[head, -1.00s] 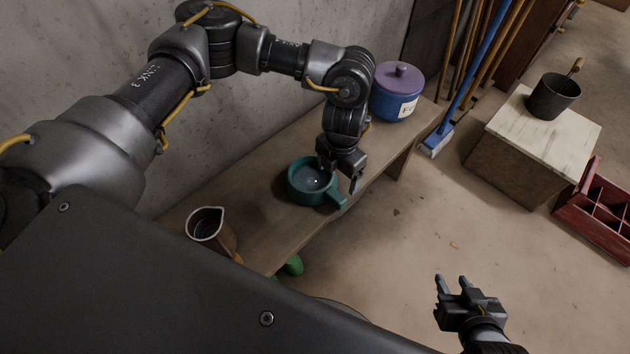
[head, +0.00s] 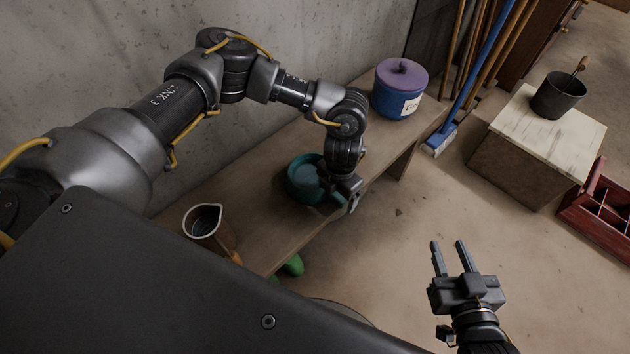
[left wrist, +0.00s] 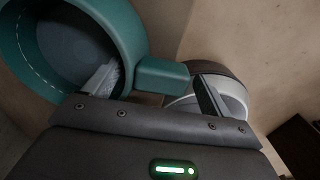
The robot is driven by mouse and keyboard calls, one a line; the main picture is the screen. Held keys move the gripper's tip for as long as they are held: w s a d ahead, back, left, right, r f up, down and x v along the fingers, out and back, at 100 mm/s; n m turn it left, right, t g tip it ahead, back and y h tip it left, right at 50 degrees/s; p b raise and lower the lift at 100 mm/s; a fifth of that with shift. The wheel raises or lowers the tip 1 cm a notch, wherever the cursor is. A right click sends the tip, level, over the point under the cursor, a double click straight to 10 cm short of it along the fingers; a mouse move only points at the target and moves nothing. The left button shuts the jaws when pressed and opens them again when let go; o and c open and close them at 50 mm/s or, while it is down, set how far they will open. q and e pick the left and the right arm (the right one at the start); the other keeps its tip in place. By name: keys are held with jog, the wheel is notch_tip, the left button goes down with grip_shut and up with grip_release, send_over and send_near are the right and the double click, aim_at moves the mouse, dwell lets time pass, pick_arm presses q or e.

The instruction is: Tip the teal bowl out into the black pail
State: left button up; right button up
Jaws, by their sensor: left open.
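The teal bowl (head: 300,188) stands upright on the wooden bench, its handle to the lower right, mostly hidden behind my left gripper. Its inside looks dark grey-blue; I cannot tell what it holds. My left gripper (head: 345,198) is at the handle, jaws open. In the left wrist view the bowl (left wrist: 130,28) is at upper left and its handle (left wrist: 163,77) lies between the two spread fingers (left wrist: 158,90). A dark pail (head: 553,99) with a wooden-handled tool in it stands on a pale-topped block at the right. My right gripper (head: 452,260) is open and empty above the floor.
A brown jug (head: 207,222) stands at the bench's near end and a blue pot with a purple lid (head: 398,92) at its far end. A blue broom (head: 452,125) and poles lean beyond. A red divided crate (head: 590,215) sits beside the block (head: 535,150). Open floor lies between.

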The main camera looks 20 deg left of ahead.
pick_arm(q)
jog(key=c, duration=1.4)
jog(key=shift+r, duration=0.1)
